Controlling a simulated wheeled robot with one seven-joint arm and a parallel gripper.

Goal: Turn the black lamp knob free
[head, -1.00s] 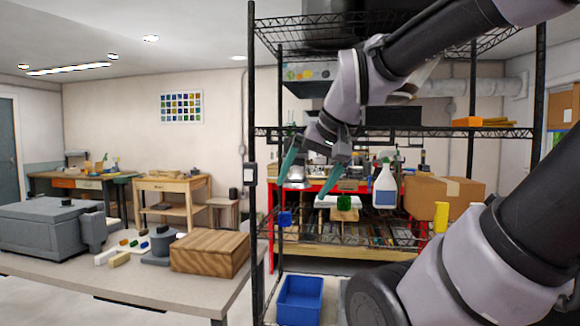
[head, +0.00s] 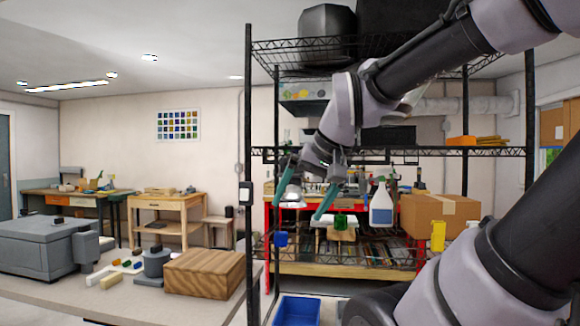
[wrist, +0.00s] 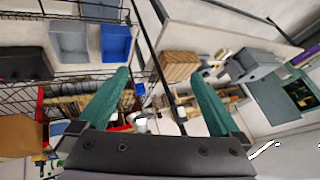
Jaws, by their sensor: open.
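My gripper (head: 297,211) is open, its two green fingers apart and pointing down and left in the head view. Nothing is between the fingers. In the wrist view the gripper (wrist: 158,73) also shows open, its fingers reaching toward the rack and workbench. A silver dome shape (head: 291,197) shows by the left finger, partly hidden; I cannot tell whether it is a lamp. A small dark knob-like top (head: 156,248) sits on a grey round pot on the left table. I cannot make out which thing is the black lamp knob.
A black wire rack (head: 249,130) stands close, its upright left of my gripper. It holds a spray bottle (head: 381,205), a cardboard box (head: 440,217) and a blue bin (head: 297,312). A wooden block (head: 203,274) and a grey box (head: 35,252) sit on the left table.

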